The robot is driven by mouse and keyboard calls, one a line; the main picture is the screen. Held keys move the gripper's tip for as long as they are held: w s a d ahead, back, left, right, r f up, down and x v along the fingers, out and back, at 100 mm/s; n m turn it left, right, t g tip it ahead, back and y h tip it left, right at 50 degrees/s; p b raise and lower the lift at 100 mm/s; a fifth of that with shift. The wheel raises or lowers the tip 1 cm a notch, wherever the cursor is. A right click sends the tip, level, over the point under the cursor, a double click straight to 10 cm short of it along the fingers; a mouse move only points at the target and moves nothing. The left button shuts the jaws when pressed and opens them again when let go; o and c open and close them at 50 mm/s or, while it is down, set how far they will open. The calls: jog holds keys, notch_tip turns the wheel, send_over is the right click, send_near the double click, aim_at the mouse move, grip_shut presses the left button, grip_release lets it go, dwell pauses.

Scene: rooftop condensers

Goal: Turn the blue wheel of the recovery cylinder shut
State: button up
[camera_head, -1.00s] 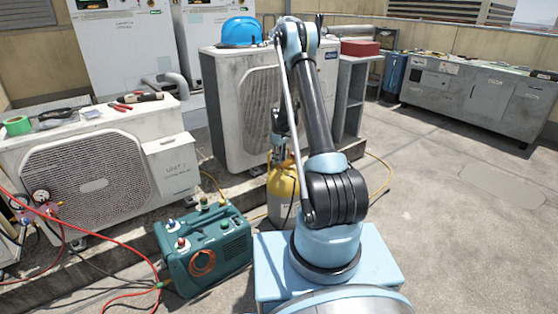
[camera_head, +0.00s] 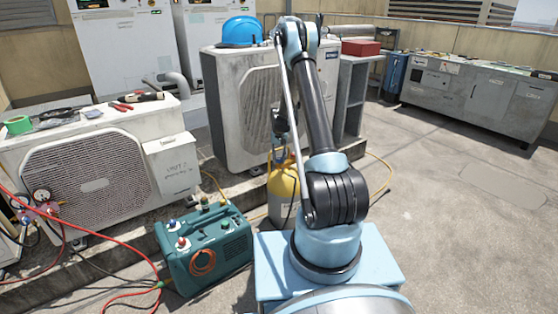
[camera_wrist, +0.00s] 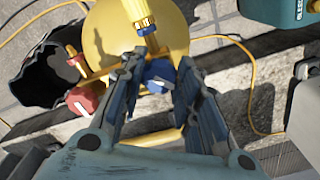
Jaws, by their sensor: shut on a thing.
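The recovery cylinder (camera_head: 283,193) is yellow on top with a grey lower part and stands on the ground behind my arm. In the wrist view its yellow top (camera_wrist: 110,35) shows from above. The blue wheel (camera_wrist: 159,74) sits between my gripper's fingers, and my gripper (camera_wrist: 156,88) is shut on it. A red wheel (camera_wrist: 82,101) is on the same valve, to the left of the blue one. In the head view my gripper (camera_head: 281,150) is at the cylinder's top, and the arm partly hides it; the blue wheel cannot be made out there.
A teal recovery machine (camera_head: 206,250) stands left of the cylinder, with red and yellow hoses on the ground nearby. A condenser (camera_head: 240,115) stands close behind the cylinder. The floor on the right is clear.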

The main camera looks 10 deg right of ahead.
aim_at(279, 159)
jog(key=m, duration=0.4)
jog(key=shift+a+m, duration=0.1)
jog(key=shift+m, duration=1.8)
jog(key=shift+w, duration=0.1)
jog(key=o, duration=1.1)
jog(key=shift+r, duration=0.1)
notch_tip(279, 159, up, 12)
jog(key=shift+f, duration=0.15)
